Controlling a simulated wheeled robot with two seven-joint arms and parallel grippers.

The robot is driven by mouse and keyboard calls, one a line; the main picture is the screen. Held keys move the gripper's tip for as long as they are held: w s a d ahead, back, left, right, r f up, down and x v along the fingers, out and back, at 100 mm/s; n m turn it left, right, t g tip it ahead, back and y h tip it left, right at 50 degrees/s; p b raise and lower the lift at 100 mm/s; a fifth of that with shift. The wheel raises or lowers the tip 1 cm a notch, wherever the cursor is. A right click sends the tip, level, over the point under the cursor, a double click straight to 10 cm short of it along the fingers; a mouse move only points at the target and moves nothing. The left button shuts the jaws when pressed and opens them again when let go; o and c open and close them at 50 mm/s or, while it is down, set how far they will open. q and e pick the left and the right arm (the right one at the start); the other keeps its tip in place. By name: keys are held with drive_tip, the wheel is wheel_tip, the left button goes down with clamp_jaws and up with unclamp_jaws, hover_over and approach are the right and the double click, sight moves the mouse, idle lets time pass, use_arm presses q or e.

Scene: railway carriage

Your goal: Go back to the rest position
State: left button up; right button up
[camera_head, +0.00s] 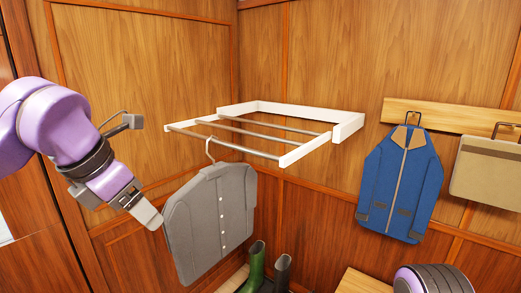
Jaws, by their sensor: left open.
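My left gripper (141,168) is at the end of my purple left arm, at the left of the head view. Its fingers are spread apart with nothing between them. A grey jacket (212,222) with white buttons hangs by a hanger hook (211,148) from the rack (290,158), just right of my left gripper. The lower fingertip is close to the jacket's left edge in the picture; I cannot tell whether they touch. Part of my right arm shows at the bottom right, but its gripper is out of view.
A blue jacket (402,185) and a beige bag (487,170) hang from a wooden peg board (440,115) on the right wall. Green boots (257,265) stand below the grey jacket. A wooden surface (362,281) shows at the bottom. Panelled walls meet behind the rack.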

use_arm(q)
drive_tip(key=w+a+f+m+t+y, duration=0.25)
drive_tip(key=w+f+y, duration=0.25)
drive_tip(key=w+f, duration=0.5)
drive_tip(key=s+d+f+m+t+y+b, duration=0.15)
drive_tip(key=f+m, duration=0.25)
drive_tip(key=f, duration=0.9)
drive_tip(key=s+f+m+b, duration=0.15)
drive_tip(key=f+m, duration=0.25)
drive_tip(key=f, duration=0.9)
drive_tip(key=s+a+f+m+g+h+b, duration=0.15)
drive_tip(key=s+f+m, duration=0.65)
drive_tip(key=s+f, duration=0.8)
drive_tip(key=s+a+f+m+g, duration=0.1)
drive_tip(key=s+a+f+g, duration=0.1)
drive_tip(key=s, duration=0.5)
drive_tip(key=s+a+f+m+g+y+b, duration=0.1)
drive_tip(key=s+a+f+m+g, duration=0.1)
drive_tip(key=s+a+f, duration=0.2)
drive_tip(key=s+f, duration=0.2)
drive_tip(key=s, duration=0.1)
drive_tip(key=shift+a+f, duration=0.3)
drive_tip(key=shift+a, duration=0.1)
use_arm(e)
drive_tip(key=f, duration=0.5)
drive_tip(key=shift+w+f, duration=0.3)
drive_tip(key=shift+f, duration=0.05)
use_arm(q)
drive_tip(key=shift+m, duration=0.25)
